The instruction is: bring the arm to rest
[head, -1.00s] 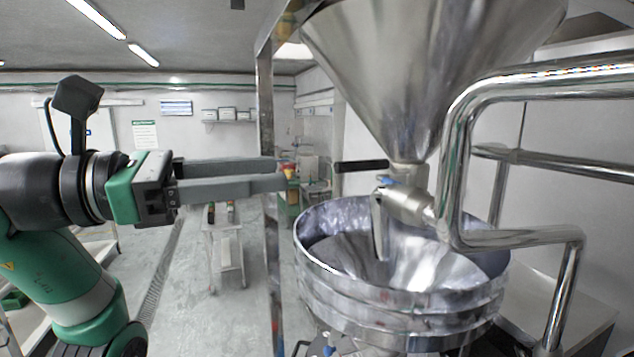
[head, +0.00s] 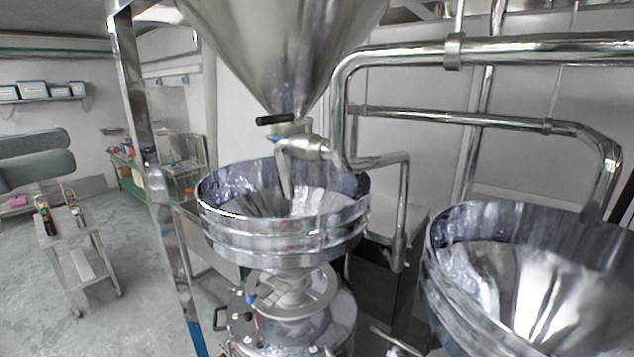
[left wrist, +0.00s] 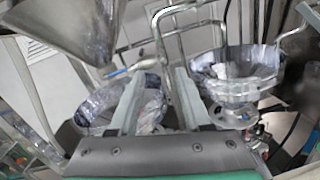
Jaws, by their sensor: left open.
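My left gripper (head: 69,151) shows at the left edge of the head view, with only its two grey fingers in sight. The fingers are apart and nothing is between them. In the left wrist view the open fingers (left wrist: 160,74) point toward the metal bowls, with clear space at their tips. The gripper is well to the left of the steel hopper cone (head: 285,45) and its valve with a black handle (head: 275,120). The rest of my left arm is out of the head view. My right gripper is not seen.
A steel grinder bowl (head: 285,234) stands under the cone. A second bowl (head: 465,290) stands at the right. Bent steel pipes (head: 400,55) run above both. A steel post (head: 150,170) stands between the gripper and the grinder. A small trolley (head: 80,245) stands at the left on open floor.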

